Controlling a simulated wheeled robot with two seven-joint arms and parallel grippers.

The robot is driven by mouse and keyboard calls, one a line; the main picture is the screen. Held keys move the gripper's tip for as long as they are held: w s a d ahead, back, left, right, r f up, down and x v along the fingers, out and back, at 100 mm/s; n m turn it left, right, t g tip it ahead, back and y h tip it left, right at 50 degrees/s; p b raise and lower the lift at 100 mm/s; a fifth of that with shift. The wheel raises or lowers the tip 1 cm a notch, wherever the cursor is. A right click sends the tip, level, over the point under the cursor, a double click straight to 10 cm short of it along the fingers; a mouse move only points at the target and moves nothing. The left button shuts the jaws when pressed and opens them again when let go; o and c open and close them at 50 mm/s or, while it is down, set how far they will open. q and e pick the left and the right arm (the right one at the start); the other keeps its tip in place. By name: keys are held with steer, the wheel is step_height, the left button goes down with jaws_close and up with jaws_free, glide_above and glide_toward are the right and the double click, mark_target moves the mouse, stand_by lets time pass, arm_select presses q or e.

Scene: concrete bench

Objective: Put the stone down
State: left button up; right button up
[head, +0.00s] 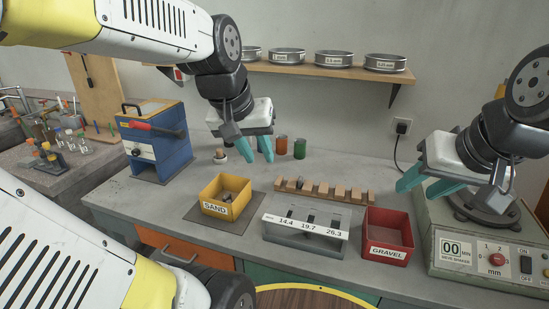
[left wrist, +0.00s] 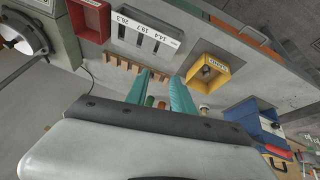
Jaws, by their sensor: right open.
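My left gripper (head: 258,158) hangs above the back of the bench, behind the yellow SAND box (head: 209,208). Its teal fingers are apart, and the left wrist view (left wrist: 160,76) shows no stone between them. Greyish-brown stones (head: 231,196) lie inside the SAND box; a stone there also shows in the left wrist view (left wrist: 207,71). A small grey piece (head: 299,183) sits at the notched wooden rack (head: 335,192). My right gripper (head: 418,187) is open and empty above the bench, behind the red GRAVEL box (head: 388,252).
Orange (head: 281,145) and green (head: 300,149) cylinders and a small corked jar (head: 220,156) stand near my left gripper. A blue machine (head: 160,150) is left; a sieve shaker (head: 485,250) right.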

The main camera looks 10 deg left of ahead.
arm_select(q)
steer(key=shift+m+t+h, duration=0.4)
steer(key=shift+m+t, duration=0.1)
steer(key=shift+m, duration=0.2)
steer(key=s, duration=0.1)
steer(key=s+d, duration=0.1)
steer(key=s, duration=0.1)
steer(key=s+d, duration=0.1)
steer(key=shift+s+d+r, duration=0.15)
steer(key=shift+s+d, duration=0.05)
steer(key=shift+s, duration=0.2)
